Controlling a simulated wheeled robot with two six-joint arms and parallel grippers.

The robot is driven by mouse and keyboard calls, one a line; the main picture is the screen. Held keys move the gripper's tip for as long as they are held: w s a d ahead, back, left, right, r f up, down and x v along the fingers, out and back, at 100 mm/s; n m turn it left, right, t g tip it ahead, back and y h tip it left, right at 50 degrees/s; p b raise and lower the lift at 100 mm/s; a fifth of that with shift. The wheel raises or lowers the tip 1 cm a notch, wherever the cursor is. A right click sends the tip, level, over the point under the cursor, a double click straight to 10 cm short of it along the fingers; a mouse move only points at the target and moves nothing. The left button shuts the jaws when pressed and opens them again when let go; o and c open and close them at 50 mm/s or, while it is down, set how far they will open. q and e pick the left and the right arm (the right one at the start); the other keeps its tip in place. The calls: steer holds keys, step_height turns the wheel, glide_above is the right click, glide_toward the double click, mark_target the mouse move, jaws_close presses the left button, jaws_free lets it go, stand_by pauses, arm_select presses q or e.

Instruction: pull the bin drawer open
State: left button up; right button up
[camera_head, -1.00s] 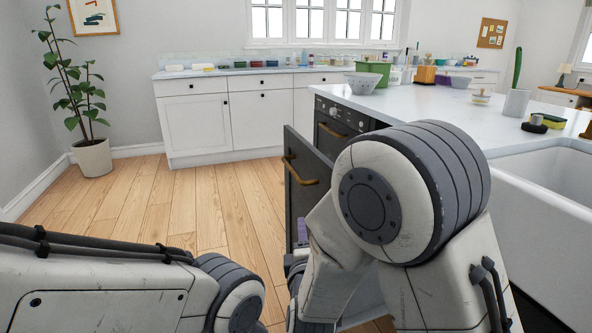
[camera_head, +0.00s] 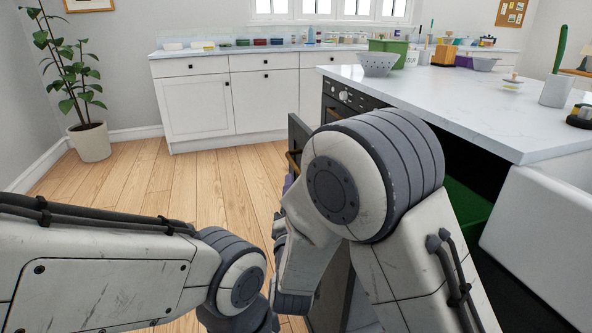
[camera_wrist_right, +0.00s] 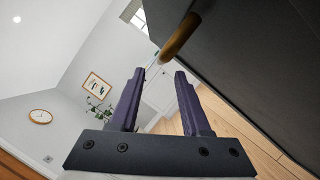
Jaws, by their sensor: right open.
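The bin drawer's dark grey front (camera_head: 299,132) stands out from the island cabinet, partly hidden behind my right arm in the head view. A green bin (camera_head: 467,213) shows in the dark opening under the counter. The brass handle (camera_head: 292,161) is mostly covered by my arm. In the right wrist view, the handle (camera_wrist_right: 180,38) lies just beyond the fingertips of my right gripper (camera_wrist_right: 160,73), beside the dark front (camera_wrist_right: 250,55). The gripper is open, with nothing visible between its purple fingers. My left arm enters the head view from the left; its gripper is out of frame.
The white island counter (camera_head: 450,105) and white sink (camera_head: 540,230) are on the right. An oven (camera_head: 340,100) is beyond the drawer. Wooden floor (camera_head: 170,180) is clear on the left, up to the white cabinets (camera_head: 195,107) and a potted plant (camera_head: 90,141).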

steer(key=x, duration=0.7)
steer(key=shift+d+b, duration=0.35)
steer(key=shift+b, duration=0.05)
jaws_close()
steer(key=shift+a+f, duration=0.1)
stand_by(0.8)
